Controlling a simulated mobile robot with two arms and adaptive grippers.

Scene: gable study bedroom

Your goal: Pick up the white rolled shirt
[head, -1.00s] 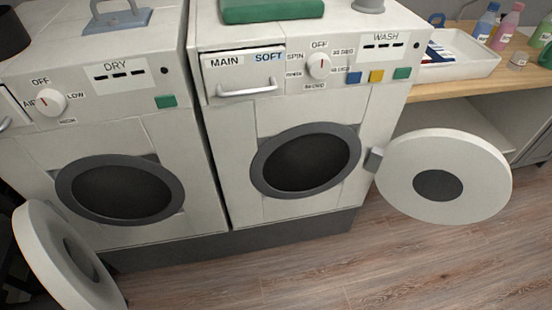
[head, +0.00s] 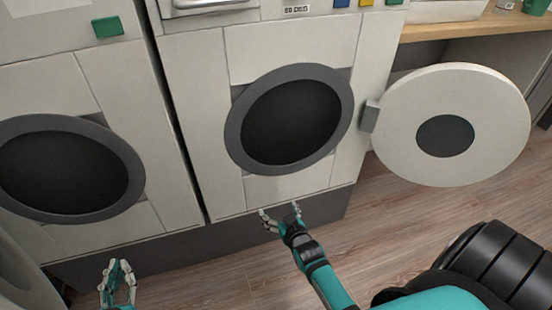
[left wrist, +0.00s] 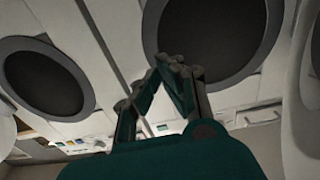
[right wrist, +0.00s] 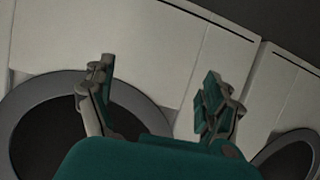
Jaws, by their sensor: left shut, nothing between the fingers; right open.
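No white rolled shirt shows in any view. The washer's round opening (head: 290,122) is dark inside, and nothing can be made out in it. My right gripper (head: 281,217) is open and empty, in front of the washer's lower edge, below the opening. It also shows open in the right wrist view (right wrist: 155,88). My left gripper (head: 119,272) is shut and empty, low in front of the dryer. In the left wrist view its fingertips (left wrist: 176,62) meet with nothing between them.
The washer door (head: 490,110) stands wide open to the right. The dryer's opening (head: 65,170) is dark, and its open door (head: 22,275) shows at the left edge. A wooden counter (head: 480,28) is at upper right. Bare wood floor (head: 390,215) lies in front.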

